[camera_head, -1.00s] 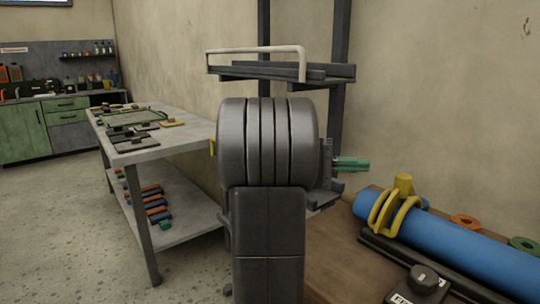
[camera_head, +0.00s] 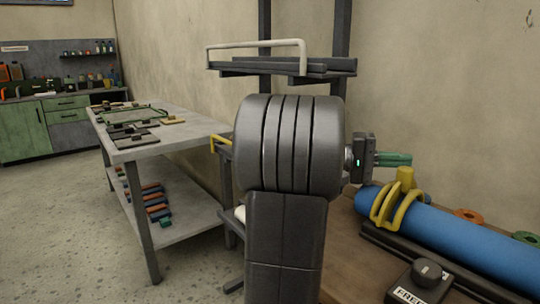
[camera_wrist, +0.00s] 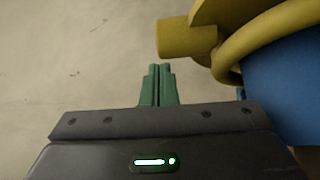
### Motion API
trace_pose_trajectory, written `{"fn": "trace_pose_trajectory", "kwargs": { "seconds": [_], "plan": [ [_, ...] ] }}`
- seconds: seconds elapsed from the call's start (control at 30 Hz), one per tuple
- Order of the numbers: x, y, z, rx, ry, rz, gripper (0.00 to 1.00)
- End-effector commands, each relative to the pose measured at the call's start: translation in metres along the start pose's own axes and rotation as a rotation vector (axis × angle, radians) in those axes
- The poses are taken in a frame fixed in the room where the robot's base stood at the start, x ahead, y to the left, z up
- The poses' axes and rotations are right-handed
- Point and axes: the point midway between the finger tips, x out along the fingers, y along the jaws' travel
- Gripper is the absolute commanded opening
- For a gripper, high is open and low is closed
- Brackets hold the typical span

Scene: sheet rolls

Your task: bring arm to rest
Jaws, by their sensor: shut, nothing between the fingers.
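My gripper (camera_head: 408,159) shows at the right of my arm in the head view, with green fingers pointing right. In the wrist view the green fingers (camera_wrist: 158,70) are together with nothing between them. The gripper is above and a little left of a blue roll (camera_head: 450,236) on the brown bench. A yellow clamp (camera_head: 389,207) sits around the roll's near end; it also shows at the upper right of the wrist view (camera_wrist: 187,38). My fingers are apart from the clamp. My dark arm hides part of the rack and bench.
A dark box with a knob (camera_head: 422,280) stands at the bench front. An orange ring (camera_head: 468,215) and a green ring (camera_head: 527,238) lie behind the roll. A rack (camera_head: 285,70) with a pale handle stands behind my arm. A grey worktable (camera_head: 185,134) is left; the floor there is clear.

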Motion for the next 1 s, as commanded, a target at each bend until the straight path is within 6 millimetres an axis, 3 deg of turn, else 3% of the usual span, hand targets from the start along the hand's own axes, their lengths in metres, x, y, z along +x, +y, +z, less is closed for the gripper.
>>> {"fn": "trace_pose_trajectory", "kwargs": {
  "seconds": [0.27,0.8,1.0],
  "plan": [
    [-0.019,0.001,-0.001,-0.001,0.004,0.000,0.00],
    [-0.112,0.001,-0.001,-0.001,0.004,0.000,0.00],
    [-0.138,-0.001,0.000,-0.001,0.000,-0.001,0.00]
  ]
}}
